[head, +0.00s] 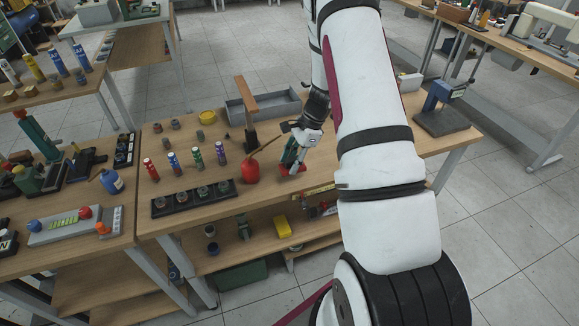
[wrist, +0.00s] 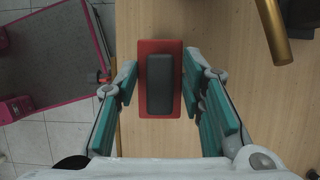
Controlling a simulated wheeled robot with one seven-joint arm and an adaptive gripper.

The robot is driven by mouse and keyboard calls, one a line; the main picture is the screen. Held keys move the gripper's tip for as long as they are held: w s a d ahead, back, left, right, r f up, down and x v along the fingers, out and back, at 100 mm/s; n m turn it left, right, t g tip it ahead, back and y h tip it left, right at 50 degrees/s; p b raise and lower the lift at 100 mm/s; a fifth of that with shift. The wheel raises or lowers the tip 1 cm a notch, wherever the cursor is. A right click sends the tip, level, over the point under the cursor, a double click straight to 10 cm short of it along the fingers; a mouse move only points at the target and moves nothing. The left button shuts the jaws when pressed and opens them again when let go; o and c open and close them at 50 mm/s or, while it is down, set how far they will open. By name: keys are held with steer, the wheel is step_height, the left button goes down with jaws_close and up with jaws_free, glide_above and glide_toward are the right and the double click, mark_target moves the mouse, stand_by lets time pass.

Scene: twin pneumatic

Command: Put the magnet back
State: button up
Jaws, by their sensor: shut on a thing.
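The magnet looks like a red block with a dark grey bar along its middle (wrist: 160,85). In the wrist view it sits between the two teal fingers of my gripper (wrist: 160,105), which is shut on it. In the head view my gripper (head: 291,155) points down over the right part of the workbench (head: 225,222), and a red piece of the magnet (head: 291,170) shows at the fingertips, low over the wood. I cannot tell whether it touches the bench top.
A red oil can (head: 250,171) with a thin spout stands just left of my gripper. A grey tray (head: 262,103) and a wooden-handled tool (head: 245,97) are behind. Several coloured bottles (head: 197,157) and a black rack (head: 192,200) are further left. A brass rod (wrist: 272,30) shows right.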

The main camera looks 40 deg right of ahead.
mark_target(289, 167)
steer(key=shift+w+a, duration=0.1)
steer(key=shift+w, duration=0.55)
steer(key=shift+f+p, duration=0.45)
steer(key=shift+f, duration=1.35)
steer(key=shift+f, duration=0.15)
steer(key=o, duration=1.2)
